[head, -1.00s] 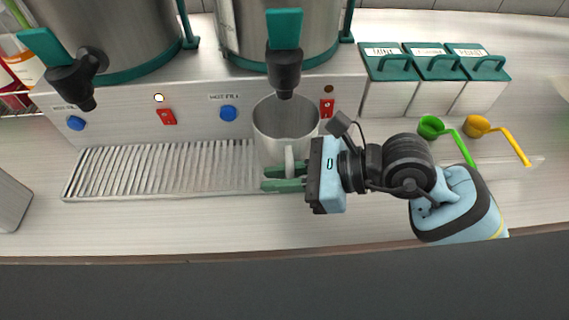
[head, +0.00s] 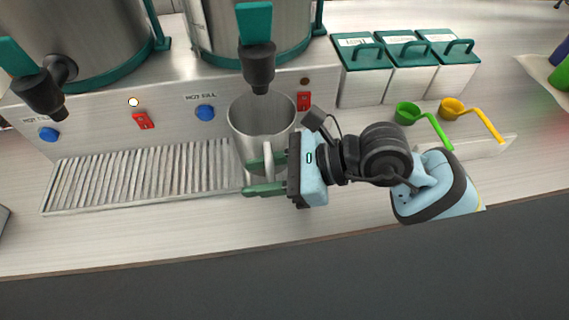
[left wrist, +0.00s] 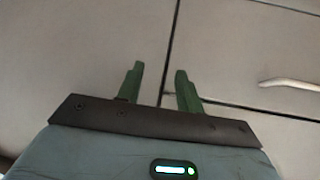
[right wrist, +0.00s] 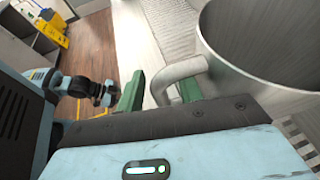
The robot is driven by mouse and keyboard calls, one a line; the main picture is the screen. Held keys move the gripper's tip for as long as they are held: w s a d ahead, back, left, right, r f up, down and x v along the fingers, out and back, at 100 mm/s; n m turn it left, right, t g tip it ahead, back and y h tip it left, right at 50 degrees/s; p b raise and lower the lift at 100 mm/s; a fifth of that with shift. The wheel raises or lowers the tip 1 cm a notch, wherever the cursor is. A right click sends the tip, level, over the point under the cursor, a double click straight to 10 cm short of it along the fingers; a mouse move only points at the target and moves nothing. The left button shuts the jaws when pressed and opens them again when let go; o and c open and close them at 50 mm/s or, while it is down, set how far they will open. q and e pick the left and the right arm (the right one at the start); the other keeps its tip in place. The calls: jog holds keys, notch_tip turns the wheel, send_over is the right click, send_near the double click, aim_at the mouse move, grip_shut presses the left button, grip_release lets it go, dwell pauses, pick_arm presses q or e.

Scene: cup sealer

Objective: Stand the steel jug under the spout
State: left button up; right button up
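The steel jug (head: 245,140) stands upright at the right end of the slatted drip tray (head: 150,178), with its open mouth below the black spout (head: 259,68) of the right-hand urn. Its handle faces the front. My right gripper (head: 262,178) is at the handle, with its green fingers apart. In the right wrist view the jug's handle (right wrist: 178,70) passes between the open fingers (right wrist: 160,95), and the jug's rim fills the upper right. My left gripper (left wrist: 158,88) is open and empty over bare floor, outside the head view.
A second urn (head: 80,30) with its own spout (head: 42,92) stands left. Teal-lidded bins (head: 362,85), a green scoop (head: 408,113) and a yellow scoop (head: 453,109) are to the right. The counter front is clear.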

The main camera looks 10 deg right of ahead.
jog(key=shift+r, duration=0.1)
